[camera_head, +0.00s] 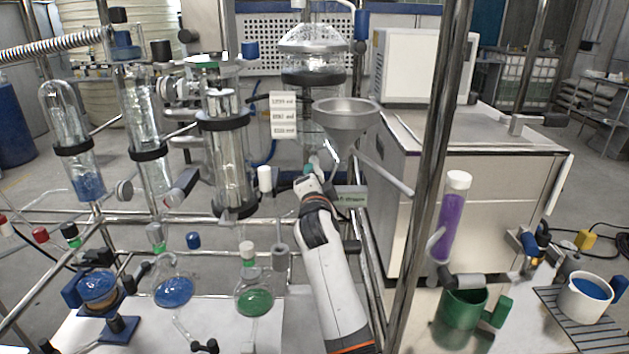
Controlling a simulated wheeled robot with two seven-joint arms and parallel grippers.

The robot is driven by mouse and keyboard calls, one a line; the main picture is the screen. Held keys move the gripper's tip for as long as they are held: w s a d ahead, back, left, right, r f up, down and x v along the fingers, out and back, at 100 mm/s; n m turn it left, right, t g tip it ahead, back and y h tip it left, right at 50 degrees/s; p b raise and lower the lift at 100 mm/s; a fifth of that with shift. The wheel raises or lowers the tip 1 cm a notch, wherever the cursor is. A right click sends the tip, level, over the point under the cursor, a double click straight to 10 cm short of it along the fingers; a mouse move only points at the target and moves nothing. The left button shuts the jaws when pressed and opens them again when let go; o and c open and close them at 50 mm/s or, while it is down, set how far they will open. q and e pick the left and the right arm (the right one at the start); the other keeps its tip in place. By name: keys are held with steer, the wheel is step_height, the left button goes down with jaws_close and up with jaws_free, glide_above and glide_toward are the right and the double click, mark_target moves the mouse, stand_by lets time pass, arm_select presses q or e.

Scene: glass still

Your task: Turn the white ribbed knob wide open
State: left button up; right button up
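A white cylindrical knob (265,178) stands out at the centre, right of the tall glass column; ribs on it are too small to make out. My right arm comes up from the bottom, and its gripper (311,178) is at the frame just right of this knob, apart from it in the picture. A small teal part (308,168) shows at the gripper's tip. The fingers are too small and partly hidden, so I cannot tell whether they are open or shut. My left gripper is not in view.
A metal funnel (346,118) hangs above and right of the gripper. Glass columns (227,150) stand left. A steel post (432,150) rises at the right, beside a purple tube (451,222). Flasks with blue (174,291) and green (254,301) liquid are below.

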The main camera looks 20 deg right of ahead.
steer(key=n, duration=0.1)
steer(key=n+p, duration=0.1)
steer(key=shift+r+n+p, duration=0.2)
steer(key=shift+n+p, duration=0.1)
steer(key=n+p, duration=0.1)
steer(key=n, duration=0.2)
steer(key=shift+f, duration=0.1)
steer(key=shift+f+n, duration=0.15)
steer(key=shift+n, duration=0.15)
steer(key=n+p, duration=0.1)
steer(key=n, duration=0.1)
steer(key=shift+r+n+p, duration=0.25)
steer(key=shift+n+p, duration=0.15)
steer(key=n+p, duration=0.1)
steer(key=n, duration=0.1)
steer(key=shift+f+n, duration=0.1)
steer(key=shift+n, duration=0.3)
steer(key=shift+f, duration=0.15)
steer(key=shift+n, duration=0.3)
